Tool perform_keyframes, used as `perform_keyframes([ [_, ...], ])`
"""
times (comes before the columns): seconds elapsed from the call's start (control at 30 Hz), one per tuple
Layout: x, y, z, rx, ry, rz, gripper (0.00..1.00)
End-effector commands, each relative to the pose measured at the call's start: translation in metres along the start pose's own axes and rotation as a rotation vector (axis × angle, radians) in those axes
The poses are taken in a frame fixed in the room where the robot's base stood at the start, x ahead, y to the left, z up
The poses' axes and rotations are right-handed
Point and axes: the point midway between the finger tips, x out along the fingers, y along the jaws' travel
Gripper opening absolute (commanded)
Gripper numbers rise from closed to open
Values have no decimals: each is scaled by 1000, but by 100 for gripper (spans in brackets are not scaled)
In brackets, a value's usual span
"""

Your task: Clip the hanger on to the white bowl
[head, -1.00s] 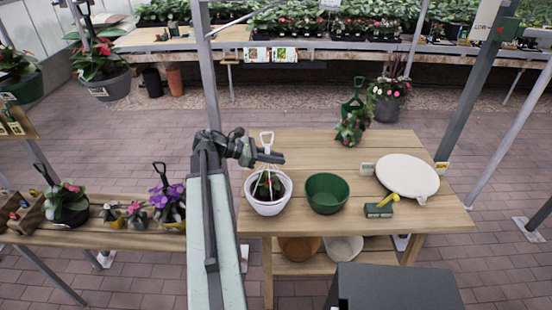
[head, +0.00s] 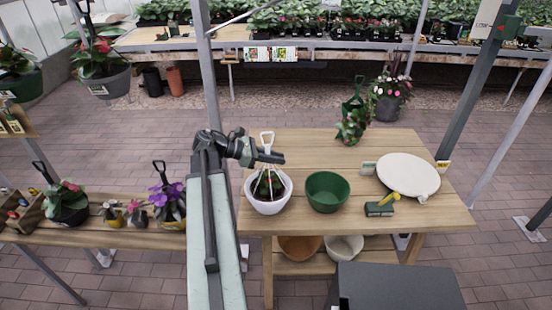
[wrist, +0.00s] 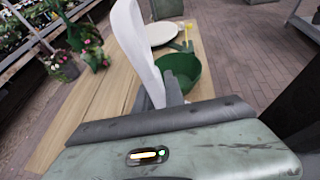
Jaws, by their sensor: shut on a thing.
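The white hanger (head: 267,141) has a loop at the top and thin arms spreading down over the bowl. My gripper (head: 272,157) is shut on the hanger's upper part, above the bowl. Whether the hanger's lower ends touch the bowl's rim is too small to tell. In the wrist view the hanger (wrist: 137,45) stands up large and close in front of my gripper; the white bowl does not show there.
A green bowl (head: 327,190) stands just right of the white bowl. A potted plant (head: 352,125) is at the table's back.

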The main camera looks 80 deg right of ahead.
Motion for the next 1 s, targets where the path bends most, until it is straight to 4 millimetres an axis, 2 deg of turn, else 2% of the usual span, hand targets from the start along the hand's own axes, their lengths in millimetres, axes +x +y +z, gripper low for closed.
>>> perform_keyframes([
  [0.87, 1, 0, -3, 0, 0, 0, 0],
  [0.9, 1, 0, -3, 0, 0, 0, 20],
  [0.97, 1, 0, -3, 0, 0, 0, 36],
  [1.0, 1, 0, -3, 0, 0, 0, 39],
])
